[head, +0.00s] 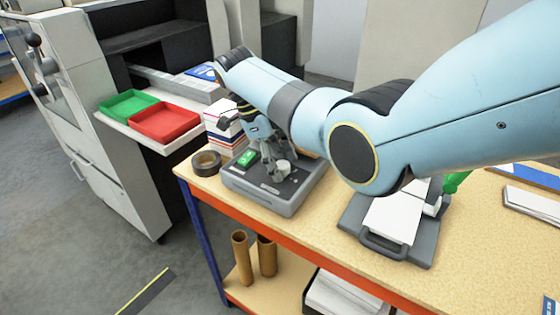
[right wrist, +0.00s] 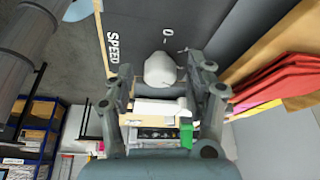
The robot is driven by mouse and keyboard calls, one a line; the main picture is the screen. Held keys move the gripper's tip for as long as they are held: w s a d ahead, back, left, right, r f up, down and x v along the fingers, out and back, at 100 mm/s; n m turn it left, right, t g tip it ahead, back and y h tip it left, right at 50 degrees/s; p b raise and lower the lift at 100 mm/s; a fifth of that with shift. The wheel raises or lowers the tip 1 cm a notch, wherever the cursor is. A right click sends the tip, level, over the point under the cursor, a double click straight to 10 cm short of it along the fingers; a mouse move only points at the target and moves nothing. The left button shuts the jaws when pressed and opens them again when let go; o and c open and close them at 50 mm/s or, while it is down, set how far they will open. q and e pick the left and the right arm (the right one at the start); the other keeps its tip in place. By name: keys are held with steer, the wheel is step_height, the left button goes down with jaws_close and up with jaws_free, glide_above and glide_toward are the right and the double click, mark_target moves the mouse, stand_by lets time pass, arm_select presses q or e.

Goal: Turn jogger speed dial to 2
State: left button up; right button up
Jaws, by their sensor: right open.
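The jogger (head: 262,197) is a grey box with a dark top panel at the left end of the bench. Its pale speed dial (head: 283,168) stands on the panel, with a green switch (head: 246,158) to its left. My right gripper (head: 272,160) reaches down over the panel at the dial. In the right wrist view the dial (right wrist: 160,70) sits between the open fingers (right wrist: 160,78). The word SPEED and a 0 mark show on the panel there. I cannot tell the dial's setting or whether a finger touches it. My left gripper is out of view.
A tape roll (head: 206,163) and a paper stack (head: 223,125) stand beside the jogger. A green tray (head: 128,106) and a red tray (head: 165,122) lie on a shelf to the left. A grey device with white sheets (head: 393,218) stands right of the jogger.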

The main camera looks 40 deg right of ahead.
mark_target(268, 173)
steer(key=v, duration=0.7)
steer(key=shift+r, duration=0.2)
steer(key=shift+f, duration=0.1)
